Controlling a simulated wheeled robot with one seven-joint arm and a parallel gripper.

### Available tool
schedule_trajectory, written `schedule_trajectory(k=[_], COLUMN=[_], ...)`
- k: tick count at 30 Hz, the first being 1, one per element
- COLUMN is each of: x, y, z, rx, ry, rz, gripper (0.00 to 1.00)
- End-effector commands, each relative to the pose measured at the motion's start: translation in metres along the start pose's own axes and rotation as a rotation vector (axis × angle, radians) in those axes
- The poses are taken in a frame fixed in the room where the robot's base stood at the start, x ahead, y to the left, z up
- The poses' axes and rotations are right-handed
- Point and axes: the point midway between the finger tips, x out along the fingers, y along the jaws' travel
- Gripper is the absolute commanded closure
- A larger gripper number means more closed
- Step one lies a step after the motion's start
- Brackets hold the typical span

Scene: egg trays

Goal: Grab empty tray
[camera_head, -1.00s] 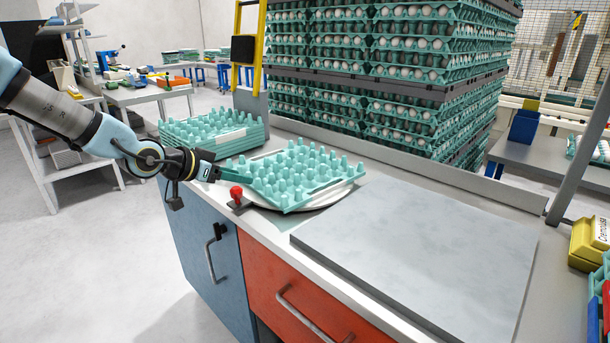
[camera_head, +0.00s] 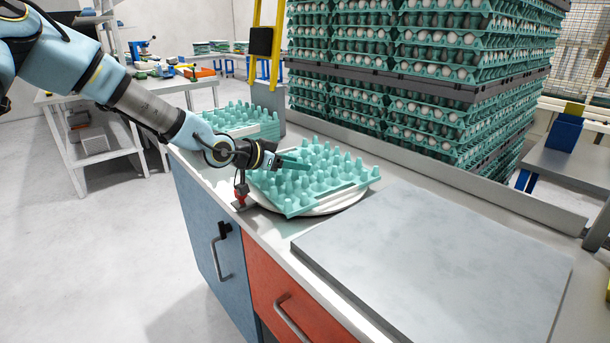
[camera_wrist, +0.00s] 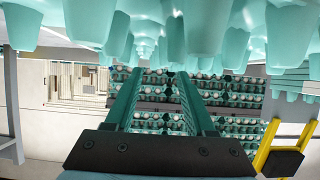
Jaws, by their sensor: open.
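A teal empty egg tray (camera_head: 300,205) with rows of raised cones lies on a round white plate (camera_head: 335,206) on the counter. My gripper (camera_head: 305,162) reaches over the tray's left back part, its fingers pointing right. In the wrist view, which looks upside down, my gripper (camera_wrist: 160,85) shows two teal fingers spread apart with nothing between them. The tray's cones (camera_wrist: 205,35) fill the top of that view, close to the fingers. Whether the fingers touch the tray cannot be told.
A stack of empty teal trays (camera_head: 262,130) stands behind my wrist. Tall stacks of egg-filled trays (camera_head: 420,85) rise behind the counter. A red knob (camera_head: 240,192) stands by the plate's left edge. A flat grey slab (camera_head: 440,265) is at right, with nothing on it.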

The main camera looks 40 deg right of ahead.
Motion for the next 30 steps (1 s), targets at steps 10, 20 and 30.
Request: schedule_trajectory(k=[10,20,30], x=[0.044,0.047,0.046], y=[0.000,0.000,0.000], z=[-0.001,0.000,0.000], rx=[0.002,0.002,0.001], ry=[0.001,0.000,0.000], rz=[0.001,0.001,0.001], gripper=[0.45,0.52,0.90])
